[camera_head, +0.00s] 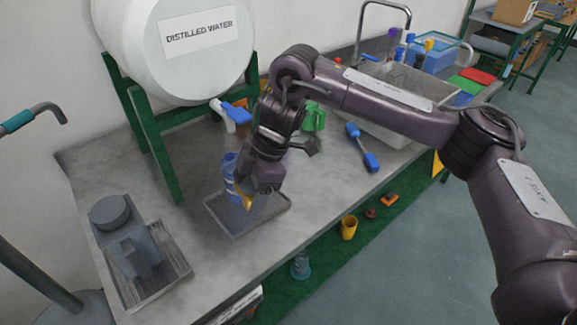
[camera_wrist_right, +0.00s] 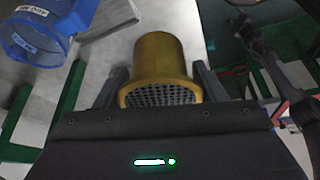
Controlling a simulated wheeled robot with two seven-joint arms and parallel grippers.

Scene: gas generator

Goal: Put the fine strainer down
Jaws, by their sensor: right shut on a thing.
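The fine strainer is a yellow cylinder with a perforated end; it fills the middle of the right wrist view (camera_wrist_right: 161,72). My right gripper (camera_wrist_right: 160,88) is shut on it, one finger on each side. In the head view the gripper (camera_head: 257,190) hangs over a shallow grey tray (camera_head: 232,227), with a bit of the yellow strainer (camera_head: 247,202) showing below it. The gripper hides most of the strainer there, and I cannot tell whether it touches the tray. My left gripper is not in view.
A blue labelled container (camera_head: 230,172) stands beside the gripper; it also shows in the wrist view (camera_wrist_right: 38,38). A grey device (camera_head: 130,245) stands left on the bench. A blue-ended tool (camera_head: 362,150) lies right. Below are a green shelf and yellow cup (camera_head: 348,228).

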